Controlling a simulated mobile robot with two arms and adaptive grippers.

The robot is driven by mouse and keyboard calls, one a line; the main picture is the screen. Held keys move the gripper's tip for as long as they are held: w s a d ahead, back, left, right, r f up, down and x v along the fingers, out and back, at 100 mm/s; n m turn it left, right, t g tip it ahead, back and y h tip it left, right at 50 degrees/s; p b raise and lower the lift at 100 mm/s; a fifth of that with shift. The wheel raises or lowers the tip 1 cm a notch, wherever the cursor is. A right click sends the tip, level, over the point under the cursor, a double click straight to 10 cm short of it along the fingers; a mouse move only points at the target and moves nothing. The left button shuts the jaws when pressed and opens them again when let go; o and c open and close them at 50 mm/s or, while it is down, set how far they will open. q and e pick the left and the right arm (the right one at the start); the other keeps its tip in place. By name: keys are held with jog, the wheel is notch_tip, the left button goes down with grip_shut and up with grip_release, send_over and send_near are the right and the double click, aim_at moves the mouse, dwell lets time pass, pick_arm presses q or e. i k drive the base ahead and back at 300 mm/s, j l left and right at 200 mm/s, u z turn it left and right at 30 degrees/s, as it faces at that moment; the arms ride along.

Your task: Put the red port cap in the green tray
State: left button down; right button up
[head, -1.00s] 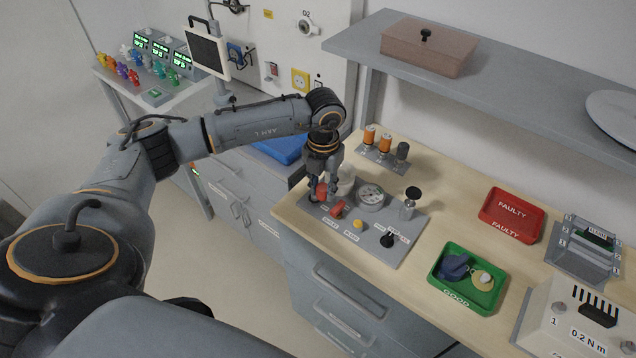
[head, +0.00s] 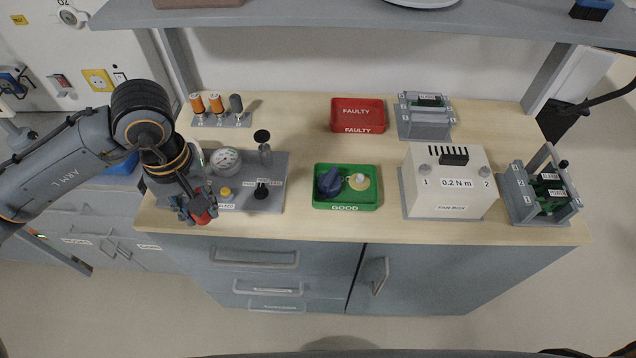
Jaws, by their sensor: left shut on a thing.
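The red port cap (head: 201,215) is in my left gripper (head: 197,207), which is shut on it above the left front part of the grey test panel. The fingers partly hide the cap, and I cannot tell whether it is clear of the panel. The green tray (head: 345,208), labelled GOOD, lies on the bench to the right of the gripper, apart from it. The tray holds a dark blue part (head: 329,182) and a cream and yellow round part (head: 358,182). My right gripper is not in view.
The grey panel (head: 272,197) carries a gauge (head: 225,160), a yellow button (head: 225,192) and a black knob (head: 261,189). A red FAULTY tray (head: 358,115) lies behind the green tray. A white fan-box (head: 448,185) stands to the right. A shelf (head: 330,16) overhangs the back.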

aim_at(363, 199)
jog(key=k+l+z, duration=0.1)
jog(key=z, duration=0.3)
jog(key=l+z, duration=0.2)
jog(key=z, duration=0.2)
jog(key=k+l+z, duration=0.1)
jog(key=z, duration=0.3)
jog(key=l, duration=0.1)
